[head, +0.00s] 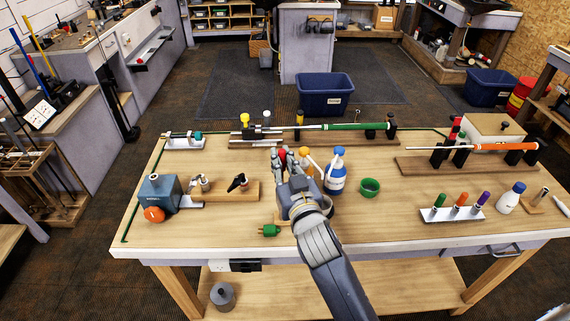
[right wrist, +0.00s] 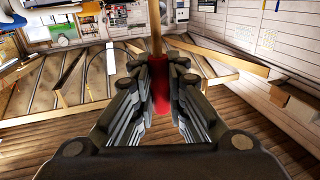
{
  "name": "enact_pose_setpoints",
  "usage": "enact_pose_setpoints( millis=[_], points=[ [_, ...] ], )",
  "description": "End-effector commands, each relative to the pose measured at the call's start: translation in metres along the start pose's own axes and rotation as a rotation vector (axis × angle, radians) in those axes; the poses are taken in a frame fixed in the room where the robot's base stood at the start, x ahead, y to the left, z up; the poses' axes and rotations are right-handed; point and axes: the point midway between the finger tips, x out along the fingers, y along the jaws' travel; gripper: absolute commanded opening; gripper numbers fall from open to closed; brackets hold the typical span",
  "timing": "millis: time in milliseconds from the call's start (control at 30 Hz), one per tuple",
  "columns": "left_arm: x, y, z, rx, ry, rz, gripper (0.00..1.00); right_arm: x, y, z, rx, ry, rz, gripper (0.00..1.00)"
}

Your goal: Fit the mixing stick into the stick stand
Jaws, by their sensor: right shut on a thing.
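My right gripper (head: 284,160) is raised over the middle of the workbench, its fingers pointing away from me. In the right wrist view its fingers (right wrist: 159,80) are closed around a red grip (right wrist: 159,88) with a pale wooden shaft (right wrist: 156,30) standing up from it; this looks like the mixing stick. In the head view only a bit of red (head: 283,155) shows between the fingers. A small wooden base with an upright metallic tube (head: 541,194) at the bench's right end may be the stick stand; I cannot tell for sure. My left gripper is not in view.
Golf clubs with a green grip (head: 355,126) and orange grip (head: 505,146) lie in holders behind. The bench's front centre-right is clear.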

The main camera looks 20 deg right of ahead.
Motion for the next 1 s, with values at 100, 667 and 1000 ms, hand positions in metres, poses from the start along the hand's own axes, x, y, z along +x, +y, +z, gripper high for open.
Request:
enact_pose_setpoints(
  millis=[100, 667, 1000],
  points=[
    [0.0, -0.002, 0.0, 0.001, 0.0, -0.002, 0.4, 0.0, 0.0, 0.0, 0.0, 0.0, 0.0, 0.0],
    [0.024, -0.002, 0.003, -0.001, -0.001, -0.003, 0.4, 0.0, 0.001, 0.033, 0.0, 0.0, 0.0, 0.0],
    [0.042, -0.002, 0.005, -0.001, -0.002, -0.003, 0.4, 0.0, 0.0, 0.058, 0.0, 0.0, 0.0, 0.0]
  ],
)
